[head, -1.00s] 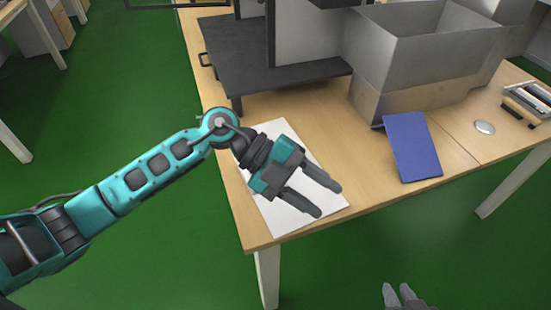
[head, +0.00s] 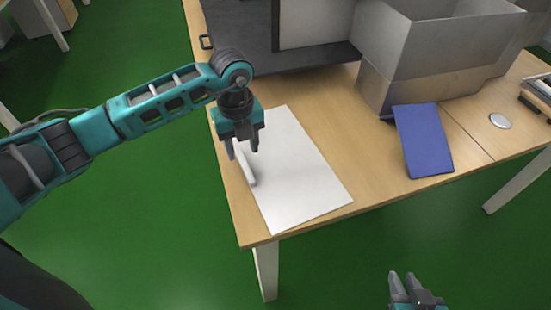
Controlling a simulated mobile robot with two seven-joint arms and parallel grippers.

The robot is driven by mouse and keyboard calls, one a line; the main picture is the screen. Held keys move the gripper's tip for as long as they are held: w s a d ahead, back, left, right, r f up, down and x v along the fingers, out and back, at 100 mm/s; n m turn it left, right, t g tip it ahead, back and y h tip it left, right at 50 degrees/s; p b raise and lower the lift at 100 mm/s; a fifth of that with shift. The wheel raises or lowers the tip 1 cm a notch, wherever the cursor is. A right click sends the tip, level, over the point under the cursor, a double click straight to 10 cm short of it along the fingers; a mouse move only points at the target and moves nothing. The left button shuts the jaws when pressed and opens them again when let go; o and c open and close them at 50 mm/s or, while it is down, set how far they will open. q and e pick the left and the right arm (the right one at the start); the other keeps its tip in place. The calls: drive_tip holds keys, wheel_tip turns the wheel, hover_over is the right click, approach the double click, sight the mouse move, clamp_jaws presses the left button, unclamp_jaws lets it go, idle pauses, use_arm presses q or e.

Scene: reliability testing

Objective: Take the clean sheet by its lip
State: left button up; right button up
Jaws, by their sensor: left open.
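The white sheet (head: 297,170) lies flat on the table near its left front corner. Its lip (head: 246,168) is a narrow white strip standing up along the sheet's left edge. My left gripper (head: 243,150) points down over the upper end of the lip. It is open, with one finger on each side of the lip as seen from the head; whether a finger touches it I cannot tell. My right gripper (head: 402,276) shows at the bottom edge, away from the table, with its fingers close together and nothing visible between them.
A blue folder-like panel (head: 424,140) lies right of the sheet. A grey open box (head: 430,55) and a dark stand (head: 240,38) are behind. A small round silver disc (head: 500,121) lies at the right. The wooden table (head: 345,135) is bare between sheet and panel.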

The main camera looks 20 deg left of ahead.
sight(245, 165)
use_arm(q)
wheel_tip(245, 165, down, 5)
drive_tip(key=shift+s+d+f, duration=0.1)
drive_tip(key=shift+f, duration=0.05)
clamp_jaws()
idle(0.5)
